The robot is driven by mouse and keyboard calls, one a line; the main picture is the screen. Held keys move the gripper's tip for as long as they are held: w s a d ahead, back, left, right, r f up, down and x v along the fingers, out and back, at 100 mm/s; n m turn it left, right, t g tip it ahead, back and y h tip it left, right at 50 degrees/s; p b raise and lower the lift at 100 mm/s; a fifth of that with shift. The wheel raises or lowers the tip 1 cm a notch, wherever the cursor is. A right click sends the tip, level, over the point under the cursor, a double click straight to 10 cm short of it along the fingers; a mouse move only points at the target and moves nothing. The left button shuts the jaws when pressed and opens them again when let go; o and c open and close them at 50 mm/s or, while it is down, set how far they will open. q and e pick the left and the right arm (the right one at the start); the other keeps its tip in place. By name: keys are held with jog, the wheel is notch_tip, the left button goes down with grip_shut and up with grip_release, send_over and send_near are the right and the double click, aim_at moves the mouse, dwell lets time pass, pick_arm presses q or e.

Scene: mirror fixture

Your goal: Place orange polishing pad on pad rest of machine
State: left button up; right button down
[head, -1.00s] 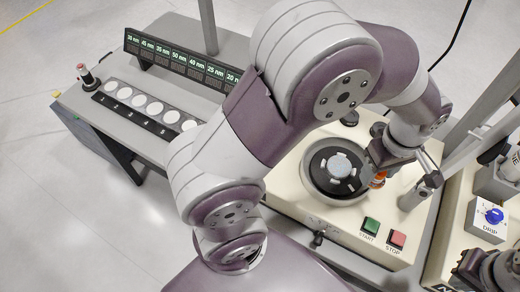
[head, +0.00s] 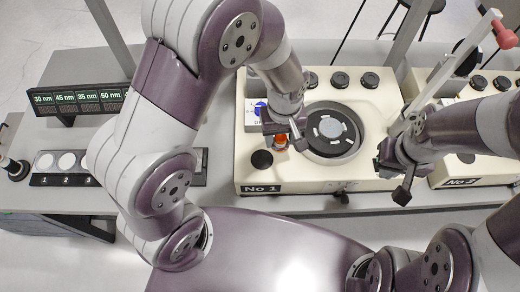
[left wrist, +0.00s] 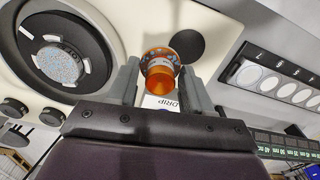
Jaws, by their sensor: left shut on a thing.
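The orange polishing pad (head: 281,141) is between the fingers of my left gripper (head: 282,134). In the left wrist view the pad (left wrist: 161,74) shows an orange knob and a speckled rim, with the gripper (left wrist: 160,80) shut on it. It is over machine No 1 (head: 300,180), beside a dark round spot (head: 262,160) that looks like the pad rest. This dark round (left wrist: 188,45) appears bare in the left wrist view. My right gripper (head: 388,163) is over the machine's right front edge; its fingers are too unclear to judge.
A round platter with a grey disc (head: 331,129) lies right of the pad. A DRIP box (head: 252,112) stands behind my left gripper. A slanted grey bar (head: 452,75) rises at the right. Numbered white discs (head: 67,161) lie at the left.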

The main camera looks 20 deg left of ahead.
pick_arm(q)
send_over(262, 159)
jog(key=f, duration=0.2)
jog(key=shift+s+a+f, duration=0.1)
jog(key=shift+a+f, duration=0.1)
jog(key=shift+f, duration=0.15)
jog(key=f, duration=0.3)
jog(key=shift+d+f+p, duration=0.3)
jog(key=shift+f+p, duration=0.1)
jog(key=shift+a, duration=0.2)
jog(key=shift+f, duration=0.2)
jog(key=o, duration=1.1)
jog(key=shift+d, duration=0.1)
notch_tip(262, 159, up, 12)
jog(key=s+a+m, duration=0.1)
jog(key=a, duration=0.2)
jog(key=s+a+r+m+t, duration=0.1)
jog(key=a+m, duration=0.1)
jog(key=s+a+m, duration=0.1)
jog(key=a+m, duration=0.1)
jog(key=a, duration=0.1)
jog(key=shift+s+a+r+b, duration=0.1)
jog(key=shift+a+r+b, duration=0.1)
jog(key=shift+a+b, duration=0.15)
